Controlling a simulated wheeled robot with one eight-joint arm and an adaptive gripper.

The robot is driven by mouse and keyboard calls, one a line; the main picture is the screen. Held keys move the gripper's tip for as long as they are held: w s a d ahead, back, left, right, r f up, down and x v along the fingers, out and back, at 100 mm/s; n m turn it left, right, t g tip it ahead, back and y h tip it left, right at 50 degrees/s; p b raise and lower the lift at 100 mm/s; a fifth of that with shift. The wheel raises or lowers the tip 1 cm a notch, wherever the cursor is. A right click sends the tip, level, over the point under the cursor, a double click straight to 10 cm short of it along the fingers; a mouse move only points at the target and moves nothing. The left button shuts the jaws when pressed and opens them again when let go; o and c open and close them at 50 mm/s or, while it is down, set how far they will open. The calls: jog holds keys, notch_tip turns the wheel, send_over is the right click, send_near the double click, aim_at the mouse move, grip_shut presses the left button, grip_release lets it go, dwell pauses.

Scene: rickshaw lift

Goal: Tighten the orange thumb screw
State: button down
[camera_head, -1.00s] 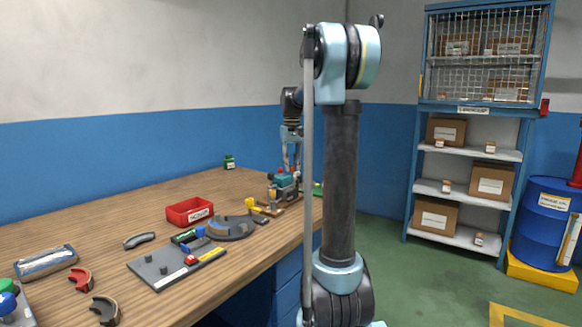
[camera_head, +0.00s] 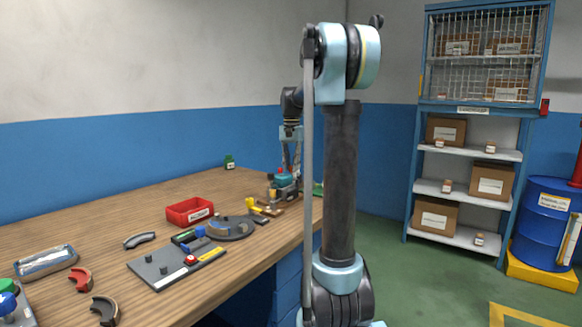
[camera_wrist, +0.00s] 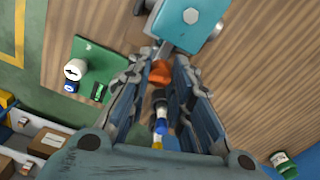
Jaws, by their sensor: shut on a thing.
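The orange thumb screw (camera_wrist: 160,73) sits between the fingertips of my gripper (camera_wrist: 162,64) in the wrist view, beside a teal block (camera_wrist: 190,20). My gripper is shut on the screw, and its fingers hide the screw's sides. In the head view my gripper (camera_head: 291,168) points down at the teal fixture (camera_head: 284,181) at the far right end of the bench. The screw cannot be made out there.
A green plate (camera_wrist: 98,68) with a white knob lies left of the fingers in the wrist view. A red bin (camera_head: 189,211), a grey plate (camera_head: 160,268) and loose curved parts lie nearer on the wooden bench (camera_head: 110,215). A green jar (camera_head: 229,162) stands at the back.

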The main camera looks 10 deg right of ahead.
jog(key=shift+w, duration=0.15)
jog(key=c, duration=1.4)
grip_release()
jog(key=shift+r, duration=0.1)
notch_tip(320, 180, up, 12)
jog(key=shift+f, duration=0.15)
